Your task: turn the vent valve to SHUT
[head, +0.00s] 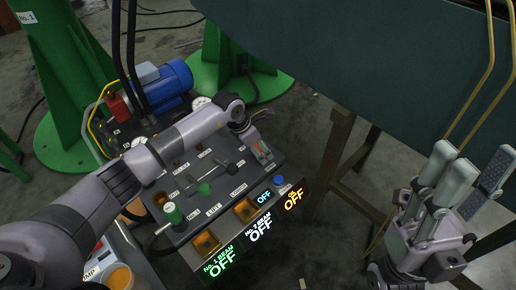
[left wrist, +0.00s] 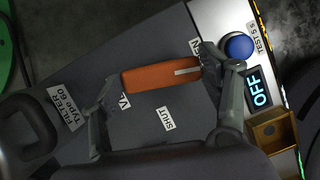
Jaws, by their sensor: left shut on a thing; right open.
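The vent valve's orange handle (left wrist: 160,75) lies between the fingertips of my left gripper (left wrist: 158,80) in the left wrist view, gripped end to end. Its white-striped end points right, at a label ending in "N" that a finger partly covers. The SHUT label (left wrist: 166,118) is below the handle, clear of its end. In the head view my left gripper (head: 258,150) is over the right back corner of the control panel (head: 225,215) and mostly hides the valve. My right gripper (head: 462,172) is open and empty at the right, away from the panel.
Beside the valve are a blue button (left wrist: 238,46) labelled TEST and a lit OFF display (left wrist: 259,89). The panel also carries levers, a green-topped knob (head: 173,212) and orange switches. A blue motor (head: 165,82) stands behind. A large dark green beam (head: 390,70) fills the upper right.

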